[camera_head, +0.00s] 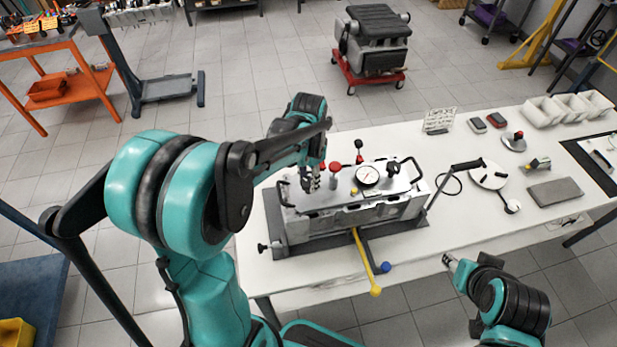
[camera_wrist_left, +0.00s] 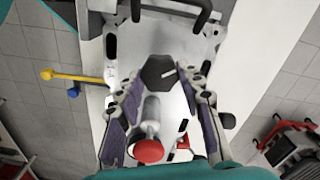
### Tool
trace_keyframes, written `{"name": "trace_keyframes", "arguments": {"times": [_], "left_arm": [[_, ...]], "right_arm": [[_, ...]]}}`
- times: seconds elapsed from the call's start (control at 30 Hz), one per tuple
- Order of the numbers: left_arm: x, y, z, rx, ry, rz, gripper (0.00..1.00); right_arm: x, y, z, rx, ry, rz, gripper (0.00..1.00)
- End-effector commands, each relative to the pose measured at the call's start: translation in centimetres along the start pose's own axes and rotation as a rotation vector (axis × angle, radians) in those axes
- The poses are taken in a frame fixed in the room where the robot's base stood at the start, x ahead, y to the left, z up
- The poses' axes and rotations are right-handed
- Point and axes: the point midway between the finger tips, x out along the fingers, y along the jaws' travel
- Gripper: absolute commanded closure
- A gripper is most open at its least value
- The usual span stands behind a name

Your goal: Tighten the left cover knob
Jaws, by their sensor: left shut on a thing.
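The left cover knob (camera_wrist_left: 159,72) is a black faceted knob with a white line on its top, seen in the left wrist view. My left gripper (camera_wrist_left: 160,84) is shut on it, with a finger on each side. In the head view my left gripper (camera_head: 311,183) is at the left end of the metal cover (camera_head: 345,199), and the fingers and arm hide the knob. The cover lies on the engine block and carries a round gauge (camera_head: 368,175). My right gripper (camera_head: 449,262) is at the table's front edge, away from the cover; its fingers are too small to read.
A red-topped valve (camera_wrist_left: 148,150) stands close to my left fingers. A black-handled lever (camera_head: 452,168), a round plate (camera_head: 490,176) and a grey pad (camera_head: 556,191) are at the right.

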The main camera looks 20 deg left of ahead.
Motion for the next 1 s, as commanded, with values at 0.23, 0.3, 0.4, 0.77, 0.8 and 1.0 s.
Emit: {"name": "trace_keyframes", "arguments": {"times": [0.23, 0.3, 0.4, 0.77, 0.8, 1.0], "left_arm": [[-0.02, 0.02, -0.02, 0.231, 0.001, -0.001, 0.92], [-0.02, 0.03, -0.02, 0.294, 0.001, -0.001, 0.92], [-0.02, 0.04, -0.01, 0.378, 0.0, -0.001, 0.92], [-0.02, 0.07, 0.0, 0.597, 0.0, -0.001, 0.92], [-0.02, 0.07, 0.0, 0.611, 0.0, -0.001, 0.92], [-0.02, 0.07, 0.01, 0.658, 0.0, 0.0, 0.92]], "right_arm": [[-0.02, 0.0, -0.01, 0.0, 0.0, 0.0, 0.6], [-0.02, 0.0, -0.01, 0.0, 0.0, 0.0, 0.6], [-0.02, 0.0, -0.02, 0.0, 0.0, 0.0, 0.6], [-0.03, 0.0, -0.02, 0.0, 0.0, 0.0, 0.6], [-0.03, 0.0, -0.02, 0.0, 0.0, 0.0, 0.6], [-0.03, 0.0, -0.02, 0.0, 0.0, 0.0, 0.6]]}}
